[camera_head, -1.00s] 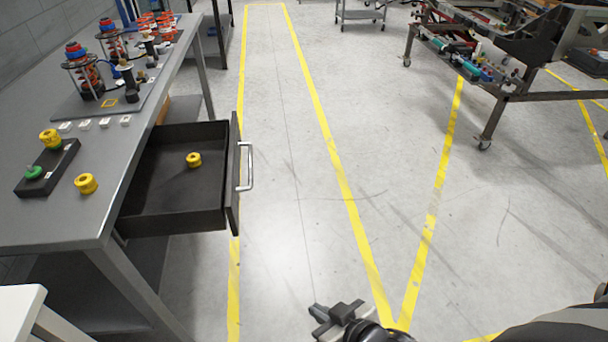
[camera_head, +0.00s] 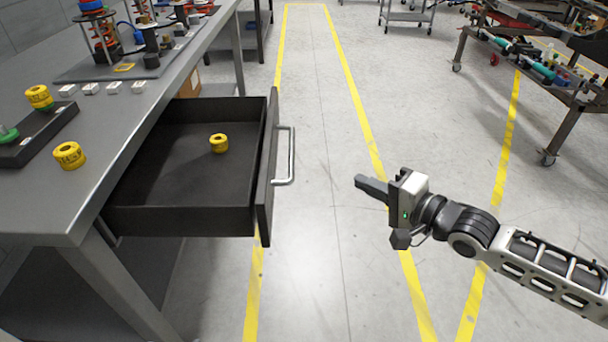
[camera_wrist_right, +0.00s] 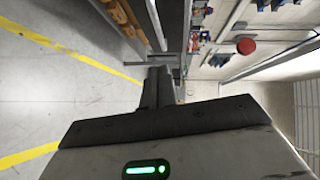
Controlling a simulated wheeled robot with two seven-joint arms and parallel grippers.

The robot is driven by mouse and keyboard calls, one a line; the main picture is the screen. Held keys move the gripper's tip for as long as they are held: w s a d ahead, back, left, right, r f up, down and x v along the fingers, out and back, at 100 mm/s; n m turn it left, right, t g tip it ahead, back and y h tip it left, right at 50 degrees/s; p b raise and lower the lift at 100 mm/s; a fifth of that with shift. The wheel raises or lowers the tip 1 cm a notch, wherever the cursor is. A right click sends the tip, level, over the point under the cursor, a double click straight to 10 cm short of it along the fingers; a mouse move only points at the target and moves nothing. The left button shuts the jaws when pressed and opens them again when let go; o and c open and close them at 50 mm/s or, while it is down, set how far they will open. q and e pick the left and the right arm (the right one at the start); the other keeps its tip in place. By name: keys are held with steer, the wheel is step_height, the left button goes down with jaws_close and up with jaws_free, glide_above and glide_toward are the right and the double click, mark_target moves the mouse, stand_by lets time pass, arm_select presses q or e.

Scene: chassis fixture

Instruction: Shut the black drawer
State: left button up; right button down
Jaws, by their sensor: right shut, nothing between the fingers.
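The black drawer (camera_head: 190,222) is pulled out of the grey workbench (camera_head: 45,215) at the left of the head view. Its front carries a silver bar handle (camera_head: 291,156). A yellow ring-shaped part (camera_head: 219,143) lies inside the drawer. My right gripper (camera_head: 360,183) is shut and empty, to the right of the handle and apart from it, with its fingers pointing left toward the drawer front. The right gripper's fingers also show in the right wrist view (camera_wrist_right: 157,85). My left gripper is not in view.
On the bench stand a yellow part (camera_head: 69,155), a black block (camera_head: 35,135) with a green and a yellow piece, and several small white blocks. A fixture with springs is farther back. Open floor with yellow lines lies to the right, with a wheeled frame (camera_head: 560,130) beyond.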

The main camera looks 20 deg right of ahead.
steer(key=s+a+b+x, duration=0.1)
steer(key=a+x, duration=0.1)
steer(key=x, duration=1)
steer(key=shift+w+a+f+b, duration=0.15)
steer(key=shift+a+f+b, duration=0.2)
steer(key=shift+a, duration=0.1)
steer(key=shift+r, duration=0.1)
